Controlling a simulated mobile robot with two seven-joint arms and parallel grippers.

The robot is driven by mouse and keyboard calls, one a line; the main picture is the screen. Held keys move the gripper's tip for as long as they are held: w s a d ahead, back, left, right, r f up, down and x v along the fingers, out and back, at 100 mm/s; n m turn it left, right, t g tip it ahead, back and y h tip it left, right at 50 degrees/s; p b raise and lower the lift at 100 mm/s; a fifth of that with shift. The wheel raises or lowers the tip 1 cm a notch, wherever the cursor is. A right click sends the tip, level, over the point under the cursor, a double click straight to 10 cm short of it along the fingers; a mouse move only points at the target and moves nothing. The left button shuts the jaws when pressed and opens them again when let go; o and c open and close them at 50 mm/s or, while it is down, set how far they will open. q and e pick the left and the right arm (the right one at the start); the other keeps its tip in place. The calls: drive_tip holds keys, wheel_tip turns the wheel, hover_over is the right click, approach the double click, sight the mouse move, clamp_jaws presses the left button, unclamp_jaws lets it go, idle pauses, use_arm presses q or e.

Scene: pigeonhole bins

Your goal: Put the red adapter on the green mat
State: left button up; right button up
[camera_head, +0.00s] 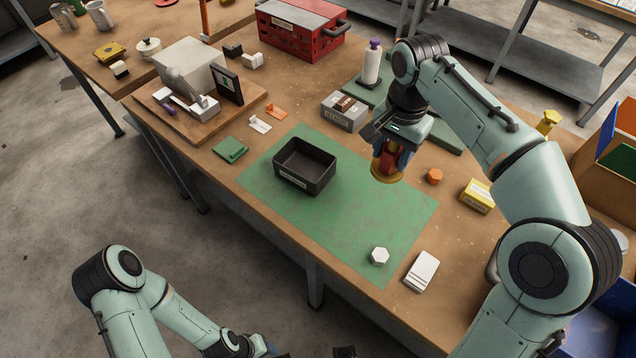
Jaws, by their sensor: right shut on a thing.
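My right gripper (392,152) points down and is shut on the red adapter (388,162), a red piece with a gold-yellow round lower part. The fingers hide part of it. In the picture it overlaps the upper right edge of the green mat (350,215); I cannot tell exactly how high it is held. The mat lies flat on the wooden table. My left gripper (243,347) is low at the bottom edge, away from the table and partly cut off, so its jaws are unclear.
A black bin (304,168) stands on the mat's left part, and a white hexagonal piece (380,256) sits near its front corner. An orange piece (434,176), a yellow box (477,196) and a white block (422,271) lie right of the mat. The mat's middle is clear.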

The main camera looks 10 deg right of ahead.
drive_tip(key=shift+w+a+f, duration=0.1)
drive_tip(key=shift+w, duration=0.05)
wheel_tip(320, 180, down, 15)
drive_tip(key=b, duration=0.3)
use_arm(q)
drive_tip(key=shift+s+a+f, duration=0.1)
drive_tip(key=shift+s+f, duration=0.15)
drive_tip(key=shift+f, duration=0.4)
drive_tip(key=shift+s+d+f, duration=0.1)
drive_tip(key=shift+s+f, duration=0.2)
drive_tip(key=shift+f, duration=0.4)
drive_tip(key=shift+s+a+f, duration=0.1)
drive_tip(key=shift+s+f, duration=0.15)
drive_tip(key=shift+f, duration=0.4)
use_arm(e)
drive_tip(key=shift+f, duration=2.35)
drive_tip(key=shift+f+b, duration=0.15)
drive_tip(key=shift+b, duration=0.2)
drive_tip(key=o, duration=1.2)
use_arm(q)
drive_tip(key=shift+f, duration=0.15)
use_arm(e)
drive_tip(key=shift+o, duration=0.2)
